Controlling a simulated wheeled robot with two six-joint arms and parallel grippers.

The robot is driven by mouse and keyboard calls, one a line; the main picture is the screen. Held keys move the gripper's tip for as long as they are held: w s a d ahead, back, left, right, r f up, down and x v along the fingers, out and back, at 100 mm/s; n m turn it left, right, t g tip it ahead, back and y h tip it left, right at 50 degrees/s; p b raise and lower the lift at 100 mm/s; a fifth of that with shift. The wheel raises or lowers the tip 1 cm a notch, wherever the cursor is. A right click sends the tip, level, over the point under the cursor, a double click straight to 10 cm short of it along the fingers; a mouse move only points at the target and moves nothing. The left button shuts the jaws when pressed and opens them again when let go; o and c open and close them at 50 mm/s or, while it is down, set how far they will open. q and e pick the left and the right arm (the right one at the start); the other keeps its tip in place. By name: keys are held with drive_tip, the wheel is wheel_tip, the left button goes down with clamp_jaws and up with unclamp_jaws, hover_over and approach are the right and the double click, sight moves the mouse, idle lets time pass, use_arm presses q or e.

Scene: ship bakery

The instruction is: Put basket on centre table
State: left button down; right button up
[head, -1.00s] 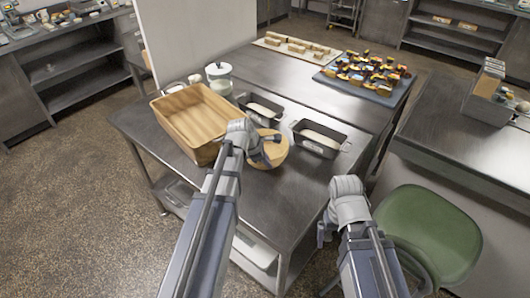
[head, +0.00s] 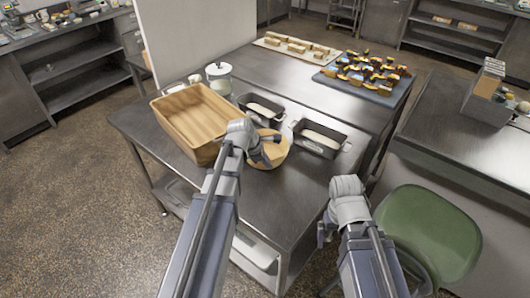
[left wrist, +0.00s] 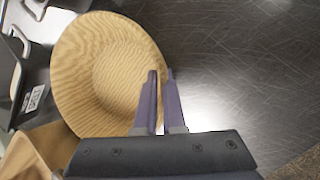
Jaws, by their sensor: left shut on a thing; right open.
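A round, shallow, light wooden basket (head: 272,150) is over the near part of the steel centre table (head: 262,205), in front of two dark loaf tins. I cannot tell whether it touches the tabletop. My left gripper (head: 264,154) is shut on its rim, and the arm hides part of its left side. In the left wrist view the fingers (left wrist: 160,80) pinch the right edge of the basket (left wrist: 85,60), whose ringed inside shows empty. My right gripper (head: 324,234) is open and empty, off the table's near right edge.
A large wooden box (head: 195,120) stands left of the basket. Loaf tins (head: 318,140) with pale dough and a lidded jar (head: 219,77) are behind. A blue tray (head: 380,92) lies at the far end. A green chair (head: 430,225) stands right. The near tabletop is bare.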

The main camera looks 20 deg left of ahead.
use_arm(q)
drive_tip(key=shift+r, duration=0.15)
idle(0.3)
wheel_tip(320, 180, up, 18)
drive_tip(key=p, duration=1.8)
wheel_tip(320, 180, down, 7)
drive_tip(key=b, duration=0.7)
drive_tip(key=shift+f, duration=0.2)
drive_tip(key=shift+r, duration=0.1)
